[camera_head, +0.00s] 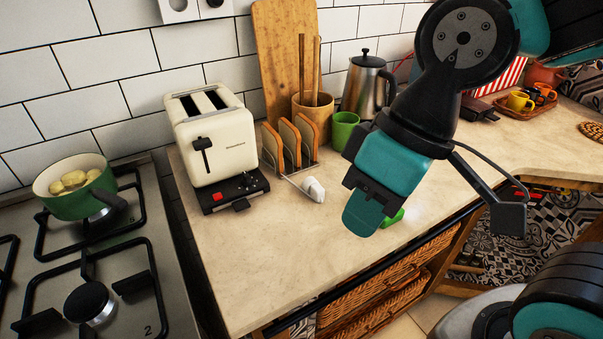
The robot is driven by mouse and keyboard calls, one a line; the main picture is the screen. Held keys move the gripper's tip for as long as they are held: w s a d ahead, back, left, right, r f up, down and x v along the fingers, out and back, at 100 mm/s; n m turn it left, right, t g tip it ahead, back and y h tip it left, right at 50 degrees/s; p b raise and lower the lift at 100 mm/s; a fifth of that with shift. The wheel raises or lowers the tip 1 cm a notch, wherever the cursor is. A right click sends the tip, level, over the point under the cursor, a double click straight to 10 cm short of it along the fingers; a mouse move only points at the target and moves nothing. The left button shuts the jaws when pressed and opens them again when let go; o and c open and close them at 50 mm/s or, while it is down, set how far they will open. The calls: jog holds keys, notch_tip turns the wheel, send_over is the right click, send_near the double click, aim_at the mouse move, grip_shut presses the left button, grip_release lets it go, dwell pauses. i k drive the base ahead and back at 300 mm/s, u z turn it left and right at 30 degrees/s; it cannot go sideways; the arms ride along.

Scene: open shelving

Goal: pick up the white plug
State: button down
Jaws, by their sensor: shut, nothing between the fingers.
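A small white object that looks like the plug (313,189) lies on the beige countertop (285,255), just in front of the toast rack (292,146). A thin pale line runs from it toward the rack. My gripper (364,218), with teal fingers, points down to the right of the plug and apart from it. It is shut and holds nothing. I cannot tell its exact height above the counter. A green item (394,218) is mostly hidden behind it.
A cream toaster (212,140) stands left of the plug. A green cup (344,131), utensil pot (312,107) and kettle (366,85) stand behind. A stove with a green pot (82,199) is at the left. The front counter is clear.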

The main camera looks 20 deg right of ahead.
aim_at(312, 187)
jog(key=k, duration=1.2)
jog(key=z, duration=0.55)
jog(key=i, duration=1.55)
jog(key=u, duration=0.95)
